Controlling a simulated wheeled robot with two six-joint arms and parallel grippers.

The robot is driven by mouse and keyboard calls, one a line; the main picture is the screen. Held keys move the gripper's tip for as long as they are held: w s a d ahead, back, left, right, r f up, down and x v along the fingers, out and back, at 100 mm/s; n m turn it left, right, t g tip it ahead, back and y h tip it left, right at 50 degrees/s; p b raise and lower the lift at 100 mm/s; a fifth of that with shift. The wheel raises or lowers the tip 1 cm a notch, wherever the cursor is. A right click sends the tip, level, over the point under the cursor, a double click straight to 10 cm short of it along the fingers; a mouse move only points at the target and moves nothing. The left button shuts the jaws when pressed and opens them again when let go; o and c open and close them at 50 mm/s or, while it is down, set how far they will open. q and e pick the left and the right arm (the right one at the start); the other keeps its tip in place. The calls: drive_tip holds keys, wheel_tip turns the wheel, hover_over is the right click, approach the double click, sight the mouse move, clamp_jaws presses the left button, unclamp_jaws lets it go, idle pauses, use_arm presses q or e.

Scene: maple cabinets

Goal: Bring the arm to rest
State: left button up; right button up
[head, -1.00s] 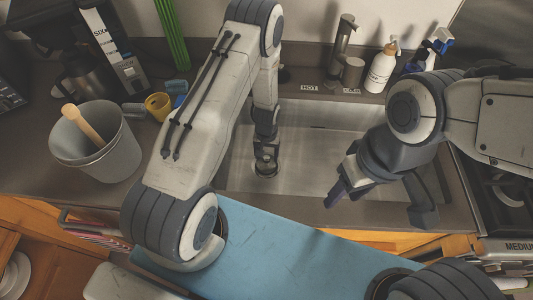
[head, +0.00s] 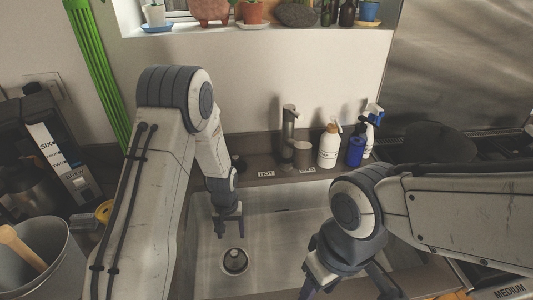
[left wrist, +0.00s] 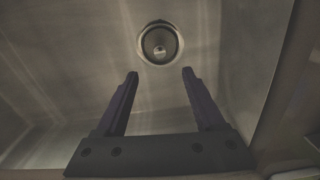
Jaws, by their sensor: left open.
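My left gripper (head: 228,232) hangs over the sink basin in the head view, pointing down, just behind the drain (head: 235,262) as seen there. In the left wrist view the left gripper (left wrist: 160,73) is open, with nothing between its two fingers. The drain (left wrist: 160,43) shows past the fingertips, on the bare metal basin floor. My right gripper (head: 347,289) is at the lower edge of the head view, over the sink's front right part. Its fingers are spread apart and nothing shows between them. The picture's edge cuts them off.
A grey bucket (head: 52,240) with a wooden handle stands left. Behind the sink (head: 285,225) are a faucet (head: 289,130), a white soap bottle (head: 329,147) and a blue bottle (head: 356,149). A coffee machine (head: 55,150) stands at the far left. The basin looks empty.

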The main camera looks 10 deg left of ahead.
use_arm(q)
drive_tip(key=s+d+r+m, duration=0.3)
drive_tip(key=s+d+r, duration=0.4)
drive_tip(key=r, duration=0.3)
drive_tip(key=s+d+r+m, duration=0.3)
drive_tip(key=s+d+r, duration=0.35)
drive_tip(key=r, duration=0.25)
drive_tip(key=s+r+m+h, duration=0.1)
drive_tip(key=s+r+m, duration=0.2)
drive_tip(key=s, duration=0.7)
drive_tip(key=shift+s+r+m, duration=0.15)
drive_tip(key=shift+r+m, duration=0.15)
drive_tip(key=shift+r, duration=0.35)
